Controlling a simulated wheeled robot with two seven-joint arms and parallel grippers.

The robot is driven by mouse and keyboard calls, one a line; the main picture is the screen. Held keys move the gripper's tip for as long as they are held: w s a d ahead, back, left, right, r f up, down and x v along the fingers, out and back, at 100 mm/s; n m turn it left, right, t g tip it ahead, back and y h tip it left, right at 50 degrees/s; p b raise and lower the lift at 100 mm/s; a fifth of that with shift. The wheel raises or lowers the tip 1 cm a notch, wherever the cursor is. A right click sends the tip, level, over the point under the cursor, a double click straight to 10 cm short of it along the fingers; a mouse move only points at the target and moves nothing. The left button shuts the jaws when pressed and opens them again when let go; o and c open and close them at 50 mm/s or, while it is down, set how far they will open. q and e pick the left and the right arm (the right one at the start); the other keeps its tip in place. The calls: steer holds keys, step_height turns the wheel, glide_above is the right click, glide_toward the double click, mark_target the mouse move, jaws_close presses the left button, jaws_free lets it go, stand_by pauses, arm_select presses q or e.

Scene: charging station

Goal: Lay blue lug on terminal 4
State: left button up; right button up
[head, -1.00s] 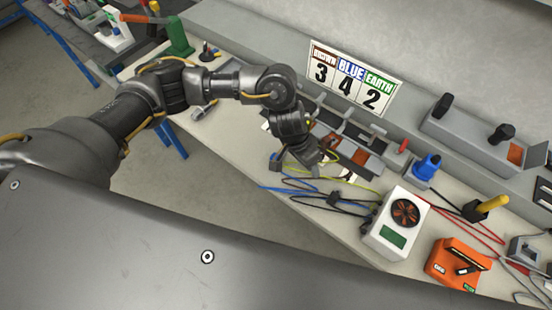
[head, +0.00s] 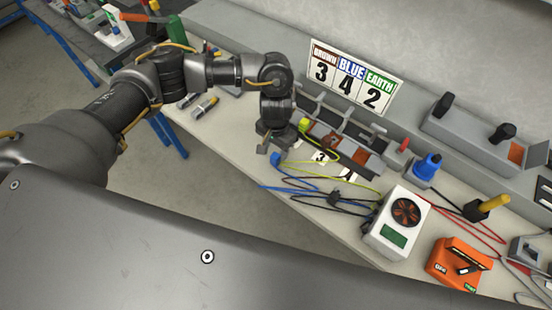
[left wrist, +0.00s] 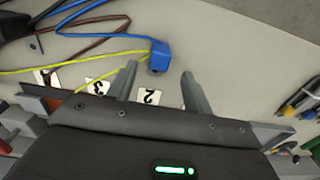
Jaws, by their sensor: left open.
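The blue lug (head: 304,158) lies on the bench in front of the terminal block, on the end of a blue cable. In the left wrist view the blue lug (left wrist: 159,56) sits just beyond and between my spread fingertips. The number 4 card (head: 348,175) marks the terminal at the block's right end; this 4 card (left wrist: 46,77) is left of the fingers in the wrist view. My right gripper is out of view.
A sign (head: 352,78) reads brown 3, blue 4, earth 2. A yellow-green lug (head: 303,125) and a brown lug (head: 332,141) are at the block. Loose cables cross the bench towards a white fan box (head: 398,226).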

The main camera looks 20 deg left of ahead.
mark_target(276, 155)
arm_select(q)
steer(key=shift+d+f+p, duration=0.1)
steer(key=shift+f+p, duration=0.35)
steer(key=shift+f, duration=2.15)
steer(key=shift+c, duration=0.3)
steer(key=c, duration=1)
steer(key=shift+r, duration=0.15)
